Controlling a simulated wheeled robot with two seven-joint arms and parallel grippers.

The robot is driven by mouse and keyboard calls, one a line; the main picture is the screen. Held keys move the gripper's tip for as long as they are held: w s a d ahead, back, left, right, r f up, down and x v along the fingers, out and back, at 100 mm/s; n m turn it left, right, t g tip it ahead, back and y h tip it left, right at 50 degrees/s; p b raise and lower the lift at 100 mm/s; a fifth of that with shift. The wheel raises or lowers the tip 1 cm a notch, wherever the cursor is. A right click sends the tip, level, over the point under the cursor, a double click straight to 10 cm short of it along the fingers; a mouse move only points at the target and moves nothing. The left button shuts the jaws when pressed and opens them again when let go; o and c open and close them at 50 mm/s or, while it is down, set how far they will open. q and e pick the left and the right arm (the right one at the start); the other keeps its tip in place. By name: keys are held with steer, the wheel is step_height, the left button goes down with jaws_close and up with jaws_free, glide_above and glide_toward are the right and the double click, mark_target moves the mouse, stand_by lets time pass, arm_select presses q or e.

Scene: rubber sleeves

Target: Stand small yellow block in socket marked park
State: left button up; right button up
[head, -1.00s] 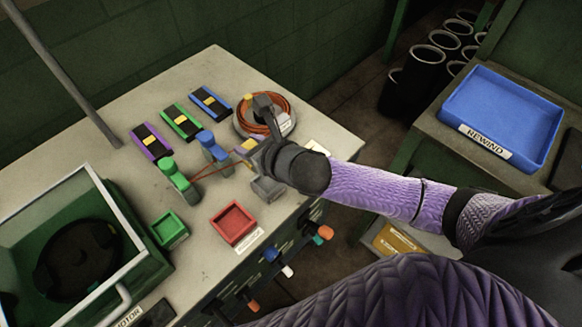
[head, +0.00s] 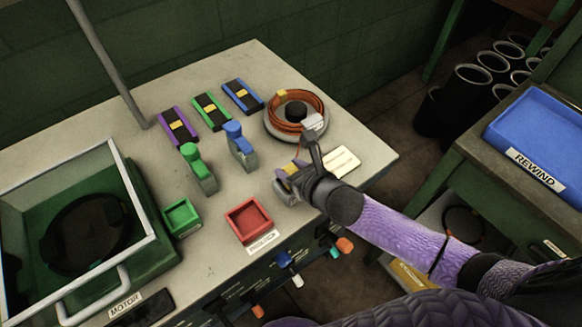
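The small yellow block (head: 289,168) shows at the fingertips of my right gripper (head: 292,178), low over the right part of the bench. The gripper looks shut on it; the dark wrist hides part of the grip. A small grey body with a purple edge is close below and beside it, and I cannot tell which part belongs to what. A cream card (head: 340,162) lies right of the gripper; its text is too small to read. I cannot make out a socket marked park. My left gripper is not in view.
A green-topped stand (head: 198,168) and a blue-topped stand (head: 240,148) are left of the gripper. An orange coil (head: 296,108) lies behind it. A red tray (head: 248,221), a green tray (head: 180,217) and a glass-lidded motor box (head: 125,270) are nearer. Pegs hang at the bench front.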

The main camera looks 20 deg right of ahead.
steer(key=o, duration=0.3)
steer(key=shift+r, duration=0.15)
steer(key=p+v, duration=0.3)
steer(key=v, duration=0.9)
steer(key=s+d+f+m+g+h, duration=0.2)
steer(key=d+f+m, duration=0.2)
steer(key=f+m, duration=0.4)
steer(key=s+d+f+m+g+h, duration=0.2)
steer(key=d+f+m, duration=0.1)
steer(key=f+m, duration=0.5)
steer(key=s+a+f+m+g, duration=0.1)
steer(key=s+f+m+g, duration=0.1)
steer(key=s+f+m, duration=0.2)
steer(key=s+a+f+m+g, duration=0.1)
steer(key=s+f+m, duration=0.4)
steer(key=s+m, duration=0.5)
steer(key=s+a+f+m+g, duration=0.2)
steer(key=s+f+m+g, duration=0.2)
steer(key=s+m, duration=0.3)
steer(key=shift+s+a+f+h, duration=0.15)
steer(key=shift+s+f, duration=0.15)
steer(key=shift+s, duration=0.25)
steer(key=shift+s+d+f+h, duration=0.15)
steer(key=shift+s+f, duration=0.15)
steer(key=shift+s, duration=0.3)
